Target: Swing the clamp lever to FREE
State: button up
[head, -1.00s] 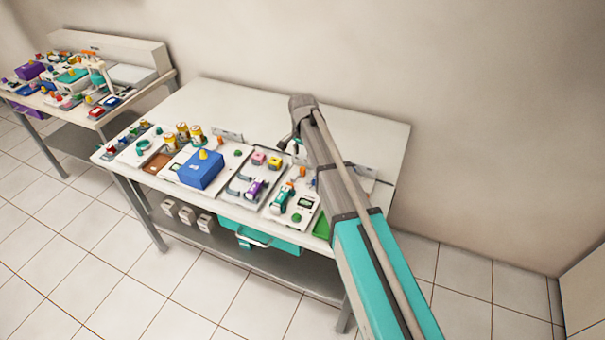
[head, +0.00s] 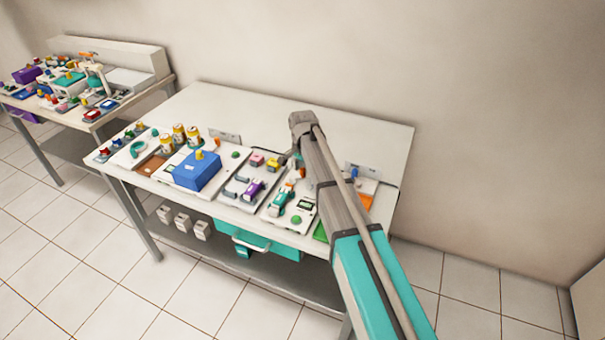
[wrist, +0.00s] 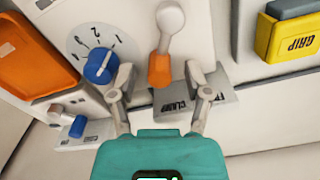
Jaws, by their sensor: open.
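In the wrist view, the clamp lever has an orange grip (wrist: 160,70) on a pale arm with a rounded end (wrist: 170,18) at the top. The grip points toward my gripper. A grey label plate (wrist: 218,97) reads CLAMP, with another word beginning with F to its right, partly covered by a finger. My gripper (wrist: 157,74) is open, with one finger on each side of the orange grip. A gap shows on both sides, and the grip looks unheld. In the head view my own arm hides much of this area.
A blue dial knob (wrist: 100,66) is close beside the left finger. A small blue-tipped lever (wrist: 77,126) and an orange tray (wrist: 32,58) lie further left. A yellow GRIP block (wrist: 290,38) is at right. The worktable (head: 235,103) is bare toward the wall.

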aim_at(290, 175)
jog(key=shift+f, duration=0.1)
dwell(0.3)
grip_shut()
jog(key=shift+w+n, duration=0.1)
jog(key=shift+n, duration=0.2)
jog(key=shift+w+a+n, duration=0.3)
jog(key=shift+a+n, duration=0.05)
jog(key=shift+n, duration=0.75)
jog(key=n, duration=0.2)
jog(key=a+n, duration=0.1)
jog(key=shift+w, duration=0.25)
jog(key=n, duration=0.2)
jog(key=a+n, duration=0.1)
jog(key=n, duration=0.1)
jog(key=shift+w+a, duration=0.1)
jog(key=shift+a, duration=0.1)
jog(key=shift+a+n, duration=0.35)
jog(key=shift+n, duration=0.7)
jog(key=shift+a+n, duration=0.35)
jog(key=shift+n, duration=0.7)
